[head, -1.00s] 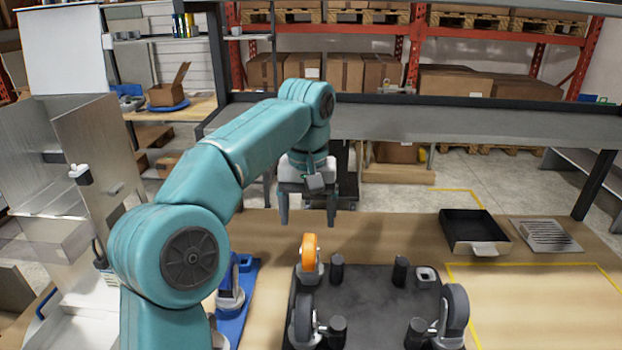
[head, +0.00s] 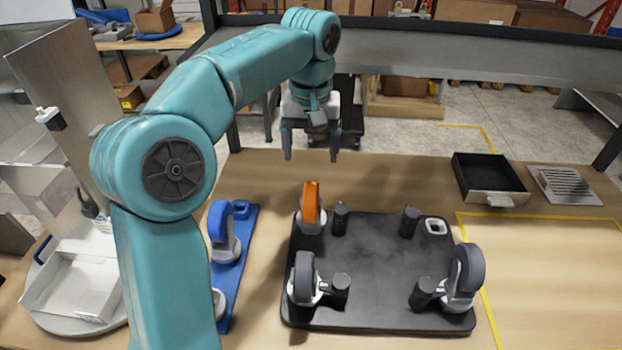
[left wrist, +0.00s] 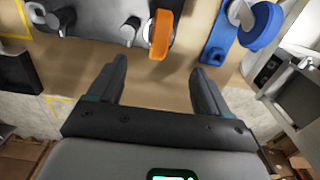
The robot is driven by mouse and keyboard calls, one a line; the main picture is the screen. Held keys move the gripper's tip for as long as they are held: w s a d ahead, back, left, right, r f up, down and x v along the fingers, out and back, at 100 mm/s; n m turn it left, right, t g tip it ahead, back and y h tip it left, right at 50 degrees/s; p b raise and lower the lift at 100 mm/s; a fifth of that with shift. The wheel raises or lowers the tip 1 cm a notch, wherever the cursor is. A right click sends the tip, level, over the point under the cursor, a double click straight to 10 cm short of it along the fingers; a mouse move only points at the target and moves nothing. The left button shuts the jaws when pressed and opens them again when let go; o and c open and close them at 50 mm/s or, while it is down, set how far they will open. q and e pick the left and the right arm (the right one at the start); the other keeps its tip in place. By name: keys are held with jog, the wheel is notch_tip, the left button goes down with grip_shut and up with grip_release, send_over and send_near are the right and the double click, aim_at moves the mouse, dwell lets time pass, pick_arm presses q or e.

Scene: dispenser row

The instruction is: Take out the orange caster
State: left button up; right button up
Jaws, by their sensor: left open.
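The orange caster (head: 311,203) stands at the far left corner of a black plate (head: 385,262) on the wooden table. It also shows in the left wrist view (left wrist: 161,35), beyond the fingertips. My left gripper (head: 310,157) is open and empty, above and behind the caster in the head view. Its two fingers (left wrist: 162,72) point towards the caster without touching it. My right gripper is in neither view.
Grey casters stand on the plate at front left (head: 304,278) and front right (head: 464,278), with black posts beside them. A blue rack (head: 238,270) holding a blue caster (head: 220,224) lies left. A black tray (head: 490,178) sits back right.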

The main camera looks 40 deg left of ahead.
aim_at(311, 186)
pick_arm(q)
jog(key=f, duration=1.3)
jog(key=shift+w+a, duration=0.15)
jog(key=shift+w, duration=0.05)
jog(key=shift+s, duration=0.15)
jog(key=c, duration=1.4)
jog(key=shift+r, duration=0.1)
jog(key=shift+r, duration=0.1)
jog(key=shift+r+p, duration=1.55)
jog(key=shift+r, duration=0.35)
